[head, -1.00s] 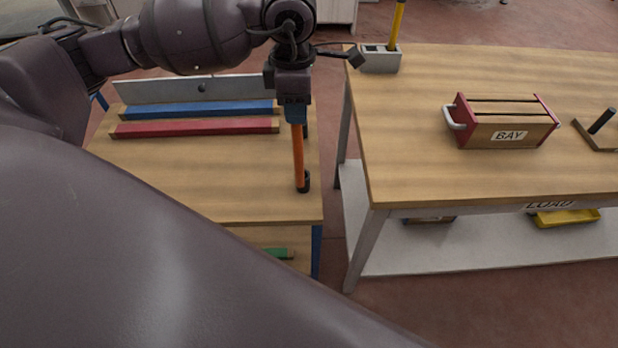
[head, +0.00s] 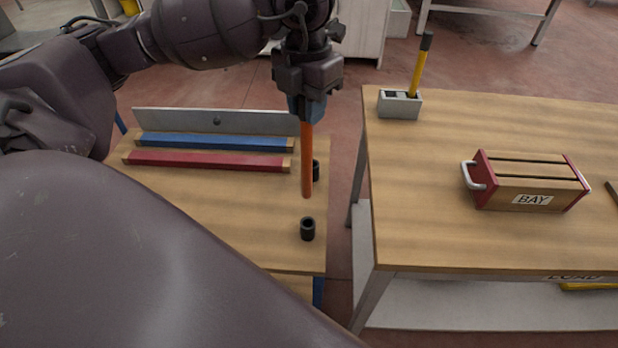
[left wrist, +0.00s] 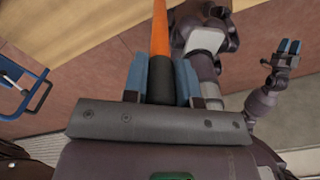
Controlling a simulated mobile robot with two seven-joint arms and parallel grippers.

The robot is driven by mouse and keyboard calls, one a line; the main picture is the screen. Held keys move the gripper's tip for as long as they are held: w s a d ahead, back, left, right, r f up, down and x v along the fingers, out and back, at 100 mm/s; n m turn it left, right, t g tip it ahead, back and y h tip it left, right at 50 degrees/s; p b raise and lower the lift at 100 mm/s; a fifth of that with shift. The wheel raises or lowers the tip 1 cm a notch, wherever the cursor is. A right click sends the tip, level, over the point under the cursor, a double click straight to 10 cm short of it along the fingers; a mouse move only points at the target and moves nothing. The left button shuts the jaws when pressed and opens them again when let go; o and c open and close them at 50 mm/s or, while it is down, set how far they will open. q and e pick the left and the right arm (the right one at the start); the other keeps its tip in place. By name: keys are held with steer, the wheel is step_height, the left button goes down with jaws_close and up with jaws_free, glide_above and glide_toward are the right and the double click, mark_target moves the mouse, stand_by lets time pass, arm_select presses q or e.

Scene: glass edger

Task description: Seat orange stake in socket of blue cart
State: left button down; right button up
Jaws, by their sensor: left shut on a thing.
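My left gripper (head: 307,102) is shut on the orange stake (head: 307,160), which hangs close to upright. In the left wrist view, the stake (left wrist: 160,35) has a black end (left wrist: 162,82) between the blue fingers. Its lower tip is in the air over the wooden top of the blue cart (head: 220,215). A black socket (head: 307,229) stands near the cart's right edge, just below the tip in the picture, its mouth uncovered. A second black socket (head: 316,171) is partly hidden behind the stake. My right gripper (left wrist: 286,50) shows small in the left wrist view.
A blue bar (head: 215,141) and a red bar (head: 210,159) lie at the cart's back. Across a narrow gap, a table (head: 420,180) carries a grey block (head: 400,106) with a yellow stake (head: 419,70) and a box marked BAY (head: 530,182).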

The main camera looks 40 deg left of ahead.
mark_target(307, 129)
arm_select(q)
step_height(307, 129, down, 12)
steer(key=shift+b, duration=0.4)
steer(key=shift+f, duration=0.7)
step_height(307, 129, down, 4)
steer(key=shift+r, duration=0.15)
steer(key=shift+b, duration=0.3)
steer(key=c, duration=1.1)
jaws_free()
steer(key=shift+o, duration=0.9)
steer(key=shift+r, duration=0.15)
step_height(307, 129, up, 11)
steer(key=shift+f+p, duration=0.15)
steer(key=shift+p, duration=0.3)
steer(key=shift+r, duration=0.6)
